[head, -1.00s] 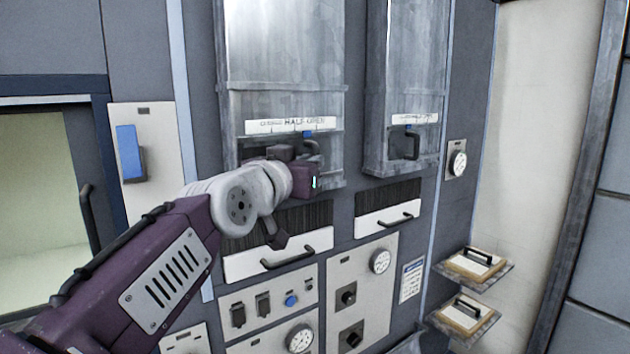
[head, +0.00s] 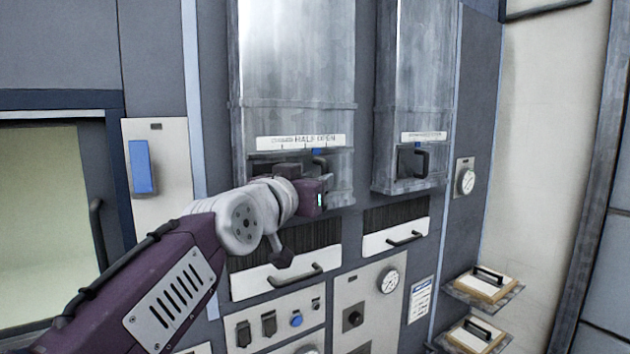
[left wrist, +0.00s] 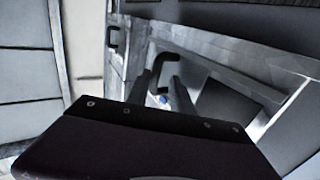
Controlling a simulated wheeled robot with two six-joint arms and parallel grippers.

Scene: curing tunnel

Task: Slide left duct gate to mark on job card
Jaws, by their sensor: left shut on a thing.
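The left duct (head: 297,75) is a grey metal box with a white scale strip (head: 300,142) lettered "HALF OPEN" near its right part. A blue pointer (head: 316,152) sits under the strip, right of its middle. My left gripper (head: 322,168) is at the left duct gate just below the pointer, shut on the gate's handle; my wrist hides most of the gate. In the left wrist view, the fingers (left wrist: 171,94) are at the dark handle (left wrist: 158,72), with the blue pointer beside them. A small printed card (head: 420,299) hangs at the lower right; its text is unreadable. My right gripper is out of view.
The right duct (head: 415,90) has its own dark gate handle (head: 424,162). Below my wrist are a brush-fronted drawer (head: 280,280) and a control panel (head: 352,300). A doorway with a dark handle (head: 98,235) is at left.

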